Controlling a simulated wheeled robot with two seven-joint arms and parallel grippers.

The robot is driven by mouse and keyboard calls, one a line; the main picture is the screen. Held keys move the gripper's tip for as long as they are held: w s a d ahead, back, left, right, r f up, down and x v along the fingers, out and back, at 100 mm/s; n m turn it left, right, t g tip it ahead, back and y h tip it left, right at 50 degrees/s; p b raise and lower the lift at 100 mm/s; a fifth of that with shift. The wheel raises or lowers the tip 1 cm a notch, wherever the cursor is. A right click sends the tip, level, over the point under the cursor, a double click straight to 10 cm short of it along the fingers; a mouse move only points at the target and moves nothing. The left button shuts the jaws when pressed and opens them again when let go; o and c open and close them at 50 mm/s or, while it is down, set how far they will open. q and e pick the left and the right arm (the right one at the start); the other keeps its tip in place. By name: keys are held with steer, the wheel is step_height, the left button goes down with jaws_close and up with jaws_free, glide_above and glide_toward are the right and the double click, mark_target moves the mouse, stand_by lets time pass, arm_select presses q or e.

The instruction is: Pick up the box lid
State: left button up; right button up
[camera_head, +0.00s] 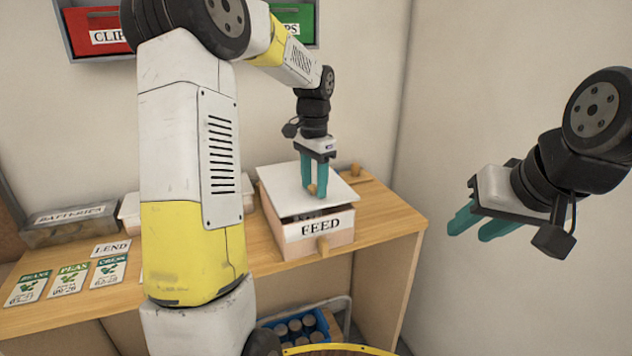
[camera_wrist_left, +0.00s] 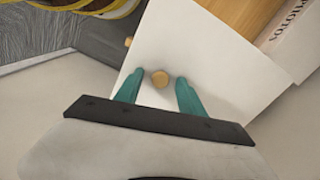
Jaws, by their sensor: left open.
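The white box lid (camera_head: 277,187) with a small wooden knob (camera_head: 312,190) rests askew on the box labelled FEED (camera_head: 345,222), and a dark gap shows at the box's front. My left gripper (camera_head: 316,190) points down over the lid, its teal fingers open on either side of the knob. In the left wrist view the knob (camera_wrist_left: 160,78) is between the open fingertips (camera_wrist_left: 157,85), not visibly gripped, with the lid (camera_wrist_left: 190,40) beneath. My right gripper (camera_head: 472,228) is in the air at the right, its fingers apart and empty.
The box stands on a wooden bench (camera_head: 385,217) by the wall. A grey BATTERIES box (camera_head: 60,230) and seed packets (camera_head: 70,277) lie at the left. A blue crate (camera_head: 300,325) with jars is below. A PHOTOS label (camera_wrist_left: 292,28) shows in the wrist view.

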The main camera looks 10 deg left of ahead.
arm_select(q)
steer(key=shift+c, duration=0.5)
jaws_close()
